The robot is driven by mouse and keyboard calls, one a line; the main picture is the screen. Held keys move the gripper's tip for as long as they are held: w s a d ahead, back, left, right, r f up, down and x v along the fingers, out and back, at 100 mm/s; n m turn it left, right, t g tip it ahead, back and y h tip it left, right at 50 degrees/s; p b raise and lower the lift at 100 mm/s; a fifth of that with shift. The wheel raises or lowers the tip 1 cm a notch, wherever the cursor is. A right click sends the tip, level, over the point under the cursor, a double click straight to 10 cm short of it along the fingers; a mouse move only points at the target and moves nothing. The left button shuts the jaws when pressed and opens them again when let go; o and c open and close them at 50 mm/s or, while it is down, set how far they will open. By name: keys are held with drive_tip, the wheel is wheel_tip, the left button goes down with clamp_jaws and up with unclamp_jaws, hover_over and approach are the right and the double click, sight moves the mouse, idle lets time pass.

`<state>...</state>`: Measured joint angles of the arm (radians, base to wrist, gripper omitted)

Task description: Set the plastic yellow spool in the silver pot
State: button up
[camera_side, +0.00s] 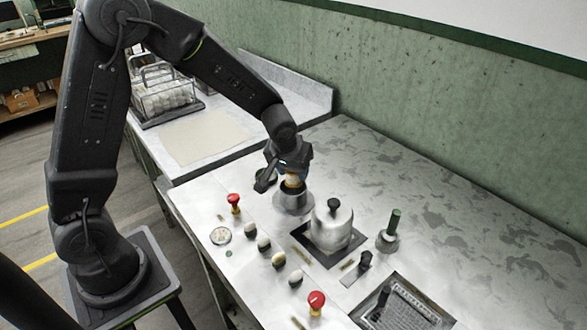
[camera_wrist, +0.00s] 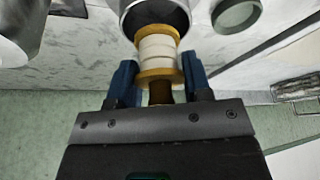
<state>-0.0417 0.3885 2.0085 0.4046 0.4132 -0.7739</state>
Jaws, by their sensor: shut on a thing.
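The yellow spool (camera_wrist: 157,48), wound with pale thread, is upright between the blue fingers of my gripper (camera_wrist: 158,70) in the wrist view. My gripper is shut on it. In the side view the spool (camera_side: 293,181) shows below my gripper (camera_side: 289,171), over the small open silver pot (camera_side: 293,202). In the wrist view the spool's far end overlaps the pot's dark opening (camera_wrist: 152,10). I cannot tell whether the spool touches the pot or how far it is inside. The pot's floor is hidden.
A larger domed silver vessel (camera_side: 331,228) stands close beside the pot. A round dish (camera_wrist: 237,13) is on the pot's other side. The back of the top is clear.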

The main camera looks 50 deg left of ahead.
sight(293, 181)
drive_tip(key=shift+f, duration=0.35)
idle(0.6)
drive_tip(key=shift+f, duration=0.7)
drive_tip(key=shift+f, duration=0.3)
drive_tip(key=shift+f, duration=0.4)
